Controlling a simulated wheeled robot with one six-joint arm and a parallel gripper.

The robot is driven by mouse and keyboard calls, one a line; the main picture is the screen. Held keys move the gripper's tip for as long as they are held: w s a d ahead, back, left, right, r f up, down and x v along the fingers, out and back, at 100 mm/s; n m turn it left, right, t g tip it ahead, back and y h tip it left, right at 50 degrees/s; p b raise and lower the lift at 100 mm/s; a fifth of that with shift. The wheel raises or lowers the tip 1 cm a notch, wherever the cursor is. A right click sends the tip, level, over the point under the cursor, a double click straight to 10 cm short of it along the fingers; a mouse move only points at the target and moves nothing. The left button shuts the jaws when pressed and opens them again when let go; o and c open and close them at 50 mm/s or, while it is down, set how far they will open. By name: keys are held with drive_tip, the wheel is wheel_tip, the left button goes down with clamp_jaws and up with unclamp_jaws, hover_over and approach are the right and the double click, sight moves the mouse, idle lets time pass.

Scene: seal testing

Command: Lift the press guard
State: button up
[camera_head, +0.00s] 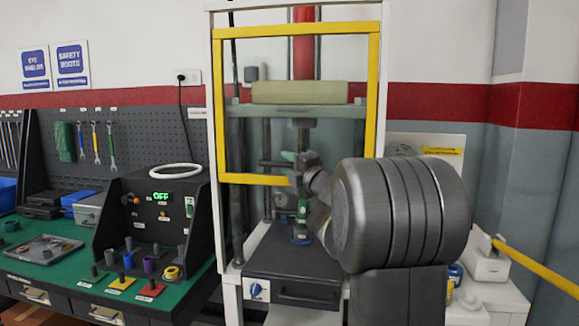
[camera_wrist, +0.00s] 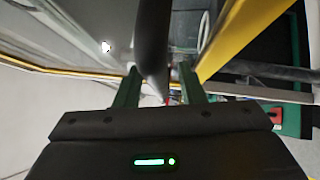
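The press guard (camera_head: 374,100) is a yellow rectangular frame on the front of the white press. My gripper (camera_head: 290,158) is at the right end of this bar; my arm partly hides the guard's lower right corner. In the wrist view, the green fingers of my gripper (camera_wrist: 158,70) stand apart on either side of a dark rounded bar (camera_wrist: 152,40). A gap shows on the right side; contact on the left is unclear.
A black control box (camera_head: 150,215) with a green "OFF" display stands left of the press on a green bench (camera_head: 60,262). Several small parts stand in front of it. A yellow bar (camera_head: 540,265) juts out at the right. The wall is behind the press.

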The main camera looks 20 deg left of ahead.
drive_tip(key=b+v, duration=0.2)
drive_tip(key=v, duration=1.1)
drive_tip(key=shift+s+d, duration=0.2)
drive_tip(key=shift+d, duration=0.1)
drive_tip(key=p+x, duration=0.2)
drive_tip(key=x, duration=1.2)
drive_tip(key=shift+d+f, duration=0.15)
drive_tip(key=shift+f, duration=0.4)
drive_tip(key=shift+f, duration=0.1)
